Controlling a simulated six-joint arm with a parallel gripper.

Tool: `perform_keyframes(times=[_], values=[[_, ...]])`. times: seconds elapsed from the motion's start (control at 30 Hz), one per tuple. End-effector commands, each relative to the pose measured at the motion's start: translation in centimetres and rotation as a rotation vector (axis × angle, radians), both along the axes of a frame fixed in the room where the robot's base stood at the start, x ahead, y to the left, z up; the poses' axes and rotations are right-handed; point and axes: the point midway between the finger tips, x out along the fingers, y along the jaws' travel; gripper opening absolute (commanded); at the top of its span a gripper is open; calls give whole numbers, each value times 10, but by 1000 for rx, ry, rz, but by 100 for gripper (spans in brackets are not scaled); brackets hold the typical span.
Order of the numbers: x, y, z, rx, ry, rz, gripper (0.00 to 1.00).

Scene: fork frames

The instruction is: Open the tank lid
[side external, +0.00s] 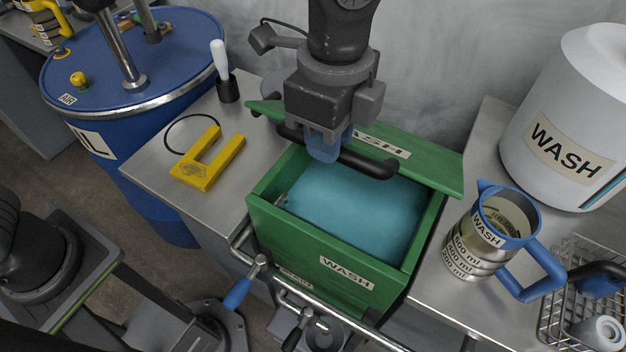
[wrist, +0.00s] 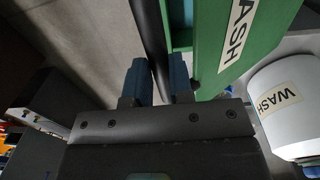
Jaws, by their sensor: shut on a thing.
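The green wash tank (side external: 300,238) stands between two steel benches, with blue-green liquid (side external: 350,212) in view inside it. A black bar handle (side external: 368,163) runs along the lid's front. My gripper (side external: 328,145) is above the lid, its blue fingers shut on the handle. In the wrist view, the blue fingers (wrist: 158,80) lie on either side of the black handle (wrist: 150,35), with the green lid (wrist: 222,50) to the right.
A yellow fork-shaped piece (side external: 208,160) and a black holder (side external: 228,90) lie left of the tank. A steel jug (side external: 470,255), a wire basket (side external: 560,305) and a white WASH container (side external: 575,115) stand right. A pipe with a blue-handled valve (side external: 240,290) runs along the tank's front.

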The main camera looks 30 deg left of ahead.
Motion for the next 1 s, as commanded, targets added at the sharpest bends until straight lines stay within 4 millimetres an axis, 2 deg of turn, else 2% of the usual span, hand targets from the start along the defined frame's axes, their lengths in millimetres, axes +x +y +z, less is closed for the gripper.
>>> perform_keyframes(times=[0.03,0.2,0.5,0.7,1.0], values=[[12,1,7,0,22,5,0],[33,1,30,1,18,3,0],[63,1,54,4,16,4,0],[75,1,62,5,18,5,0],[81,2,66,8,22,5,0]])
